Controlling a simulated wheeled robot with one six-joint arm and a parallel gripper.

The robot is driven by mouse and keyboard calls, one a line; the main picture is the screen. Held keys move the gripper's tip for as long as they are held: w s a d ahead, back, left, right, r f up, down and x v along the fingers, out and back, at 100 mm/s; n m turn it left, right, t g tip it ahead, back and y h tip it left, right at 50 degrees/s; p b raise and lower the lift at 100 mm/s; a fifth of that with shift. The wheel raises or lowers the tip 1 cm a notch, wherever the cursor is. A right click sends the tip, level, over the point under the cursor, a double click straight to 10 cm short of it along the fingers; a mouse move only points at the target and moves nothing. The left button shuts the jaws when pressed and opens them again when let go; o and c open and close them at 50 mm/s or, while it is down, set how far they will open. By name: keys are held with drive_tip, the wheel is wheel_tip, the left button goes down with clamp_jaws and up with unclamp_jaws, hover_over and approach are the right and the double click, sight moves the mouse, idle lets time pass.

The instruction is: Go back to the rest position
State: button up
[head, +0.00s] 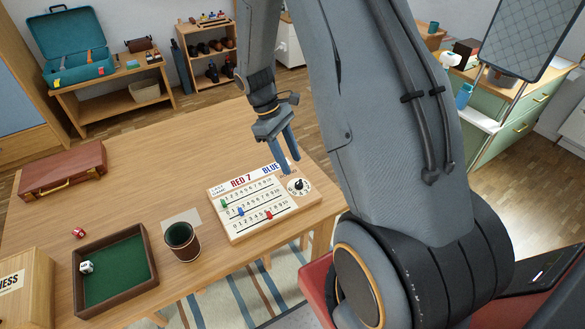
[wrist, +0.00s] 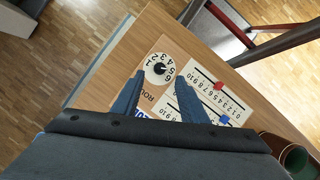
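My gripper (head: 288,153) is in the air above the right end of the scoreboard (head: 243,217) on the wooden table. Its two blue fingers are apart, and the wrist view shows nothing between the fingertips (wrist: 158,88). The scoreboard has "RED 7" and "BLUE" lettering, partly hidden by the fingers, and rows with green, blue and red markers. A round white dial (head: 298,186) with a black knob sits at its right end; the dial also shows in the wrist view (wrist: 160,69).
On the table are a dice cup (head: 182,241), a green-lined tray (head: 77,289) with a white die, a red die (head: 79,233), a brown case (head: 62,171) and a wooden box (head: 25,291). The table's middle back is clear. A green drawer cabinet (head: 505,135) stands at the right.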

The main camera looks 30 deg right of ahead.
drive_tip(key=shift+w+r, duration=0.1)
drive_tip(key=shift+r, duration=0.15)
idle(0.3)
drive_tip(key=s+a+r+m+t+y, duration=0.2)
drive_tip(key=s+a+r+m+t, duration=0.3)
drive_tip(key=s+a+r, duration=0.6)
drive_tip(key=shift+r+m+b, duration=0.35)
drive_tip(key=shift+m+b, duration=0.1)
drive_tip(key=shift+m, duration=0.25)
drive_tip(key=shift+s, duration=0.1)
